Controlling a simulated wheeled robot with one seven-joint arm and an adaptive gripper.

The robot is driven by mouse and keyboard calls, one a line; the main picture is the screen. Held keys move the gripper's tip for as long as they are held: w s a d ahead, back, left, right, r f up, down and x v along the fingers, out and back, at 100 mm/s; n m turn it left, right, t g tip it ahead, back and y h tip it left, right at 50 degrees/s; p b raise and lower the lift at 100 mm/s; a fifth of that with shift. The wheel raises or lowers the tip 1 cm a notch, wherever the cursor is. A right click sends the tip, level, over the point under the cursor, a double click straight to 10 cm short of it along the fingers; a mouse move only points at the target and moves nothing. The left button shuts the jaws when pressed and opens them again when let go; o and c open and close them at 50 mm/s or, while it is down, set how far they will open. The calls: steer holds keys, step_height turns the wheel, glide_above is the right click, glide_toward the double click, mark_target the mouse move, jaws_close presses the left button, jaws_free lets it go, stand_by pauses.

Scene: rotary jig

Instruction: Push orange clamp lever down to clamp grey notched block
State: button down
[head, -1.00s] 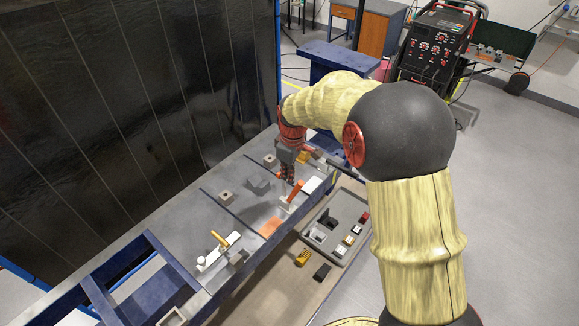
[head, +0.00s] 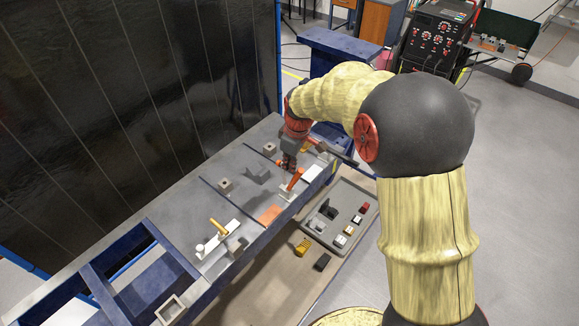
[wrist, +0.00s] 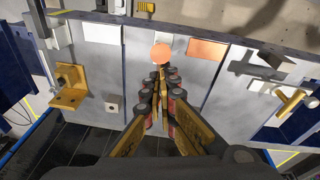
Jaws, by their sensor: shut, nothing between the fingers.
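The orange clamp lever (head: 295,180) stands tilted up from the bench beside a white plate (head: 312,173) in the head view. In the wrist view its round orange end (wrist: 162,52) shows just beyond my fingertips. My gripper (head: 286,167) is shut and empty, pointing down close to the lever on its far side; it also shows in the wrist view (wrist: 161,72). I cannot tell whether the fingers touch the lever. I cannot make out the grey notched block for certain; my gripper and the lever cover part of the clamp.
A flat orange plate (head: 269,214) lies on the bench (head: 195,215). A yellow-handled clamp (head: 219,229) stands nearer the front left. A yellow bracket (wrist: 70,90) and a small grey block (wrist: 113,103) are left in the wrist view. A tray (head: 369,207) with several parts lies beside the bench.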

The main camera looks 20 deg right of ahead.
steer(key=shift+s+d+f+b, duration=0.15)
steer(key=shift+s+b, duration=0.15)
steer(key=shift+b, duration=0.4)
steer(key=s+d+f+t+y+b, duration=0.2)
steer(key=s+d+f+b, duration=0.4)
steer(key=b, duration=1.8)
steer(key=s+f+t, duration=0.1)
steer(key=s+f, duration=0.1)
steer(key=s, duration=0.1)
steer(key=shift+f, duration=0.35)
steer(key=shift+s+f, duration=0.15)
steer(key=shift+f, duration=0.05)
steer(key=shift+s, duration=0.1)
